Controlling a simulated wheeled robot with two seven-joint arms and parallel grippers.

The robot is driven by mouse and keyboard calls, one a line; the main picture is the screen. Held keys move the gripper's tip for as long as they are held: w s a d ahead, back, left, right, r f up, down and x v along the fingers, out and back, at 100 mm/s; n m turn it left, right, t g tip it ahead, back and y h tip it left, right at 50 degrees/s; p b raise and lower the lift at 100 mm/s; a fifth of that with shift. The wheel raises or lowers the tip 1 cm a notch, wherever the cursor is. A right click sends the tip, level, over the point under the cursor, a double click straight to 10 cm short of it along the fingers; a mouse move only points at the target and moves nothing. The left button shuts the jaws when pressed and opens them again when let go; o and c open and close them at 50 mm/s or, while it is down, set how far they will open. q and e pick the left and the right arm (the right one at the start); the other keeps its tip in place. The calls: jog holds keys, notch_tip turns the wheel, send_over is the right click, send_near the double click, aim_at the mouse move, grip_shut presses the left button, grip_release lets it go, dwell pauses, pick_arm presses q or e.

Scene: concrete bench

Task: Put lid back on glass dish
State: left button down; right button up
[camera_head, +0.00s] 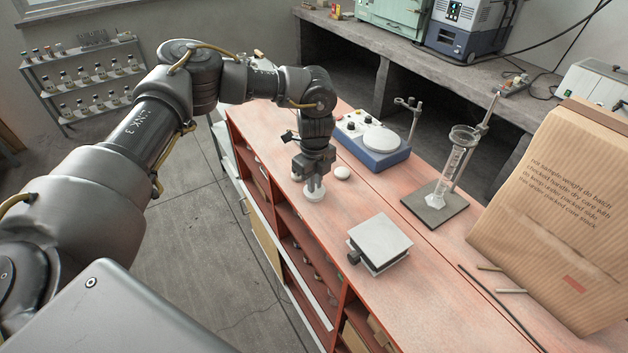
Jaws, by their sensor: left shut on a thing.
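My left gripper (314,184) points straight down over the bench and is shut on a small, pale, round piece, which looks like the lid (315,196). The piece is at or just above the bench top near its front edge. I cannot tell whether the glass dish is under it, as it is small and partly covered by the fingers. A second small white round thing (342,173) lies on the bench just right of and behind the gripper. I cannot tell whether it is the dish. My right gripper is out of view.
A blue and white hotplate (372,138) stands behind the gripper. A square grey lab jack (380,244) stands in front of it to the right.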

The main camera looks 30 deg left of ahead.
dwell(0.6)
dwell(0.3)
pick_arm(q)
jog(key=c, duration=0.9)
grip_release()
jog(key=shift+r+p, duration=3.25)
jog(key=shift+r, duration=0.3)
grip_shut()
